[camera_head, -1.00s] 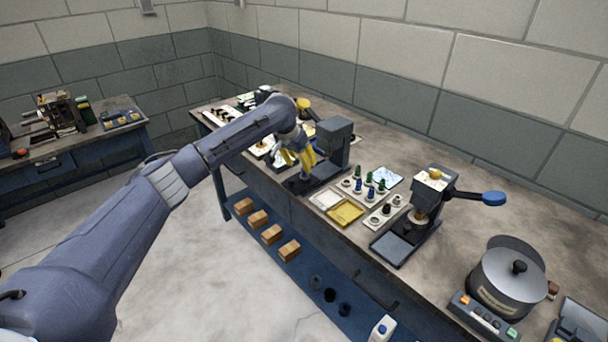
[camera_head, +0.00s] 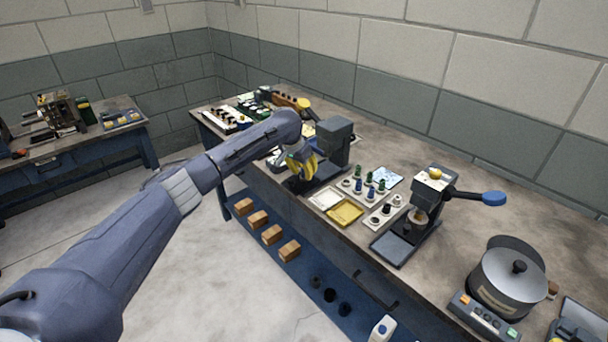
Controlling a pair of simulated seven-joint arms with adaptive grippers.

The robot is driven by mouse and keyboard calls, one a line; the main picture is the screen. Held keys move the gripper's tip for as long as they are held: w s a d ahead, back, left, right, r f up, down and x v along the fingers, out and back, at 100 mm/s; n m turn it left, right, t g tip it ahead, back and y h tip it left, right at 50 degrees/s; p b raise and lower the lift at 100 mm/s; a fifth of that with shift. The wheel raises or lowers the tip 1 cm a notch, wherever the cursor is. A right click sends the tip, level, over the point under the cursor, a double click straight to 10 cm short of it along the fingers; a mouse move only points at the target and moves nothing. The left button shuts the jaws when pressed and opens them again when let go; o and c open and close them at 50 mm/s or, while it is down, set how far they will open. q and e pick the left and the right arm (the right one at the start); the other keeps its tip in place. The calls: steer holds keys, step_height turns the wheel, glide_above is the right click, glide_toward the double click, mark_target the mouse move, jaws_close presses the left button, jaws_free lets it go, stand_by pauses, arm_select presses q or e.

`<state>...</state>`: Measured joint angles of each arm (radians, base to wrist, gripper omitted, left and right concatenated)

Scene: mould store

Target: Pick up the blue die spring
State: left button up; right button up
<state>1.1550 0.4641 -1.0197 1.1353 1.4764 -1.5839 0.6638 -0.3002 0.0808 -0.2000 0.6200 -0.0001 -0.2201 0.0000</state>
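Two small upright blue pieces, which look like the blue die springs (camera_head: 371,193), stand on a pale tray (camera_head: 349,193) in the middle of the bench, among green and dark pieces. They are too small to make out coils. My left gripper (camera_head: 302,172), with yellow fingers, is to the left of that tray, just in front of a dark grey press. It is apart from the blue pieces. Its fingers overlap in this view, so I cannot tell how far apart they are, and nothing is seen held. My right gripper is not in view.
The dark press (camera_head: 336,143) stands behind my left gripper. A white tray (camera_head: 324,199) and a yellow tray (camera_head: 345,212) lie at the bench's front edge. A second press with a blue-ended lever (camera_head: 493,198) and a grey pot (camera_head: 510,284) stand to the right.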

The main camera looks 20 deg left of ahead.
arm_select(q)
jaws_close()
steer(key=shift+r, duration=0.1)
stand_by(0.3)
step_height(320, 180, up, 23)
stand_by(1.1)
